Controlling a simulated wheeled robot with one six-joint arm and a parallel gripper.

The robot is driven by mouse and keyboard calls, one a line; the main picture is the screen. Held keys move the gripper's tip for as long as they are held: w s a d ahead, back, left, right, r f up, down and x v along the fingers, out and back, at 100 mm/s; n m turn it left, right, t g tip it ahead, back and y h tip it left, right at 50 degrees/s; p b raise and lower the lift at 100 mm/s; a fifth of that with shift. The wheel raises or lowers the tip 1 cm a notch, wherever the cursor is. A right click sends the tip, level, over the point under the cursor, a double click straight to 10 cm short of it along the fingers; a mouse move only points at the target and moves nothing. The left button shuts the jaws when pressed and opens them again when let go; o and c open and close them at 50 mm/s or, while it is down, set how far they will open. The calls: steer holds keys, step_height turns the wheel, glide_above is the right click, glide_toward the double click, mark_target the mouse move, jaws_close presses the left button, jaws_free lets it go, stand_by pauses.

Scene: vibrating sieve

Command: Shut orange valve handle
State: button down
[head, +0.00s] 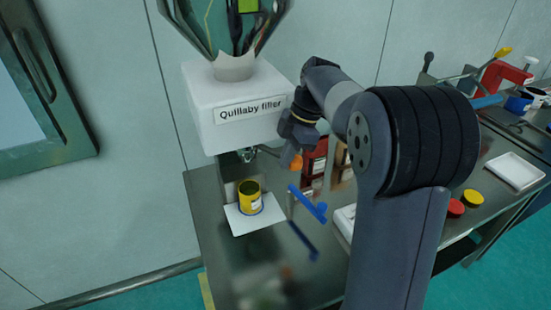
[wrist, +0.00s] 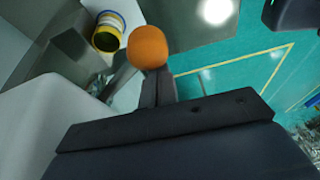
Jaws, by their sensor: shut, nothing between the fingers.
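The orange valve handle (head: 293,161) shows as a small orange knob below the white filler box (head: 225,112), on its right side. In the wrist view, the round orange knob (wrist: 148,47) lies just beyond the tips of my gripper (wrist: 155,76). My gripper is shut and empty, its fingers pointing at the knob. I cannot tell whether they touch it. In the head view my gripper (head: 297,140) is right above the knob and partly hidden by my arm. The handle's stem and the valve body are mostly hidden.
A yellow tin (head: 249,197) stands on a white plate (head: 235,225) below the filler. Blue parts (head: 308,203) are near the tin. Dark red boxes (head: 317,158) stand behind. Red and yellow lids (head: 473,198) and a white tray (head: 513,171) are on the right.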

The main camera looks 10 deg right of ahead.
steer(key=shift+w+d, duration=0.6)
steer(key=shift+r, duration=0.1)
